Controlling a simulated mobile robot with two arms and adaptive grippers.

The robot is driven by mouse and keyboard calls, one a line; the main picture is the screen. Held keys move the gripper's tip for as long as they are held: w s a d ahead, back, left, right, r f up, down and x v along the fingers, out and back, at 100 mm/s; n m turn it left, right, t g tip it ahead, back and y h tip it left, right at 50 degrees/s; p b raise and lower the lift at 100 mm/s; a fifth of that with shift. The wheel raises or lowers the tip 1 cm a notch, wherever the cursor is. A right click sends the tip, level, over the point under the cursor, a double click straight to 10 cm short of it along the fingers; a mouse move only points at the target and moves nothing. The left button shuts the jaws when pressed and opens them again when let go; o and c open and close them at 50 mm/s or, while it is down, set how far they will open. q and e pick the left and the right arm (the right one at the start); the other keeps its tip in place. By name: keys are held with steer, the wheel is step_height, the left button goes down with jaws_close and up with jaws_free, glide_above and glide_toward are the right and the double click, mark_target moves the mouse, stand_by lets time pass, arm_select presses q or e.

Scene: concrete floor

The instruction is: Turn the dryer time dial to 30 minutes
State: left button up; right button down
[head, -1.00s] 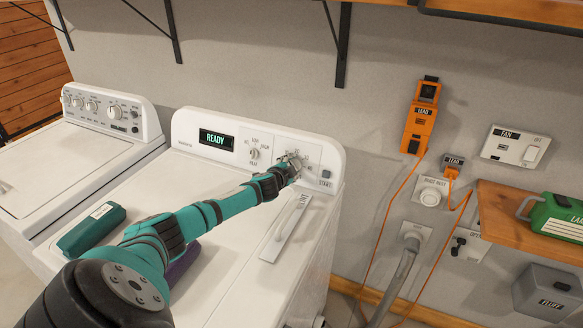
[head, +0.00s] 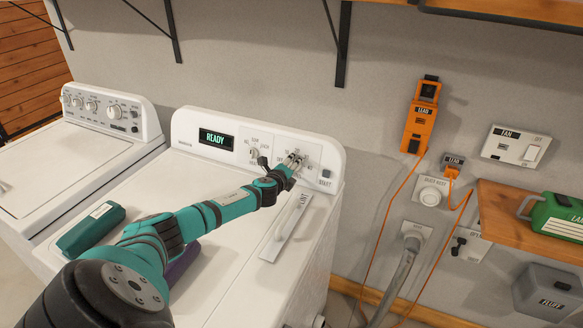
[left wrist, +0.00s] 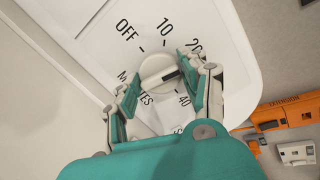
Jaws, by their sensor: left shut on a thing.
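The dryer (head: 205,265) is white, and its display reads READY. Its time dial is hidden behind my left gripper (head: 291,162) in the head view. In the left wrist view the dial is a white round knob (left wrist: 156,70) with a dark pointer line, between the two fingers of my left gripper (left wrist: 158,82), which is shut on it. The pointer aims right and slightly up, toward the right finger, between the 20 and 40 marks. The finger covers the marking there. OFF, 10, 20 and 40 show around the knob. My right gripper is not in view.
Another dryer knob (head: 254,152) is left of my gripper, and a START button (head: 326,173) is right of it. A lint handle (head: 289,222) and a teal box (head: 90,230) are on the dryer top. A washer (head: 75,165) stands left; orange cords hang right.

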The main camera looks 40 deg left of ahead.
arm_select(q)
steer(key=m, duration=0.3)
steer(key=shift+m, duration=0.4)
steer(key=shift+f+m, duration=0.1)
steer(key=shift+m, duration=1.4)
steer(key=o, duration=1.2)
